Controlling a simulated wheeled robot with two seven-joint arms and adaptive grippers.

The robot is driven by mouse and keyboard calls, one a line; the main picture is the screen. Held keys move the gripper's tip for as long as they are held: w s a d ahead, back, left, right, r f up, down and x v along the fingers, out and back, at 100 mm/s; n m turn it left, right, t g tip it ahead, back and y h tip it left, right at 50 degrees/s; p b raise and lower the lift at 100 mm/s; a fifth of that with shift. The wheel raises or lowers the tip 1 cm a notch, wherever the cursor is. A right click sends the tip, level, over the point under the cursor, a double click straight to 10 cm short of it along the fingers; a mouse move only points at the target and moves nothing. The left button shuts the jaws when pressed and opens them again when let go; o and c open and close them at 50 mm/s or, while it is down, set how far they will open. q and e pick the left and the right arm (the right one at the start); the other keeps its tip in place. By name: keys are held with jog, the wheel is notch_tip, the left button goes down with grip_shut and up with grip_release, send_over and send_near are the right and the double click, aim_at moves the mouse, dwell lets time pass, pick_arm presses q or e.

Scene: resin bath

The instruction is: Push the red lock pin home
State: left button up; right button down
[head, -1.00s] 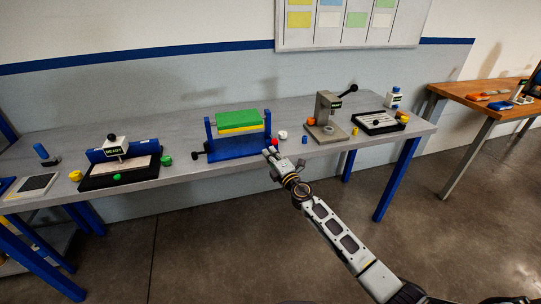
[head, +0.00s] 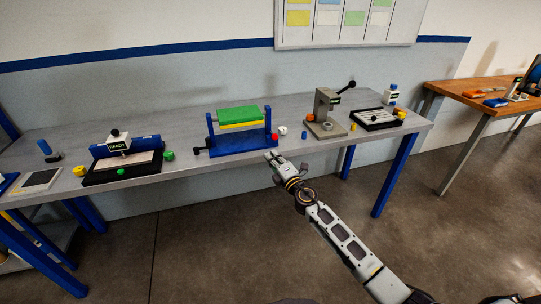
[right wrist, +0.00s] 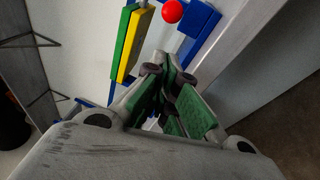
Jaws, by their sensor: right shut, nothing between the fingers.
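The red lock pin (head: 275,137) shows as a small red knob at the right end of a blue frame (head: 236,147) on the grey bench. The frame carries a green bar (head: 238,113) and a yellow bar (head: 241,125). In the right wrist view the pin's round red head (right wrist: 172,11) is near the top edge, beyond the fingers. My right gripper (head: 272,155) is shut and empty, just in front of the bench edge and apart from the pin. Its green-padded fingers (right wrist: 172,85) are together in the wrist view. My left gripper is not in view.
A white round piece (head: 283,131) stands close to the pin on its right. A grey press (head: 327,109) stands further right. The bench edge (head: 230,160) lies close to my right gripper.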

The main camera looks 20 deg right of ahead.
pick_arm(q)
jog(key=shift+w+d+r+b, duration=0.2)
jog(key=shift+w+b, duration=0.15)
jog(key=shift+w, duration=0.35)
pick_arm(e)
jog(key=v, duration=0.7)
jog(key=shift+s, duration=0.2)
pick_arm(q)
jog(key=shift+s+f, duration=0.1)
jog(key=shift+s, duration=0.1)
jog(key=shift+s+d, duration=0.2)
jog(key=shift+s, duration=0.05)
pick_arm(e)
jog(key=shift+f, duration=0.1)
